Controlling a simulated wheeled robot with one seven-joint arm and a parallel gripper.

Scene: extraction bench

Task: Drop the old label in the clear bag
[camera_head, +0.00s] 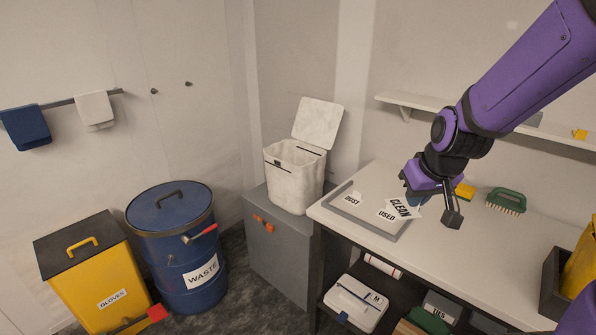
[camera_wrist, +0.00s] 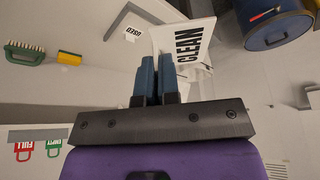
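A white label reading CLEAN (camera_head: 402,207) hangs at my gripper's fingers (camera_head: 416,194), above the bench. In the wrist view the blue fingers (camera_wrist: 157,72) are close together, with the CLEAN label (camera_wrist: 190,48) large right beyond them. It appears pinched between them, though the contact is partly hidden. Labels reading DUST (camera_head: 353,198) and USED (camera_head: 387,215) lie by the grey-edged tray (camera_head: 398,238) on the bench; the USED label also shows in the wrist view (camera_wrist: 131,33). I cannot make out a clear bag for certain.
A white bin (camera_head: 294,178) with a raised lid stands on a grey cabinet (camera_head: 270,250), left of the bench (camera_head: 480,255). A blue WASTE drum (camera_head: 180,262) and yellow GLOVES bin (camera_head: 95,280) stand farther left. A green brush (camera_head: 507,201) lies behind my gripper.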

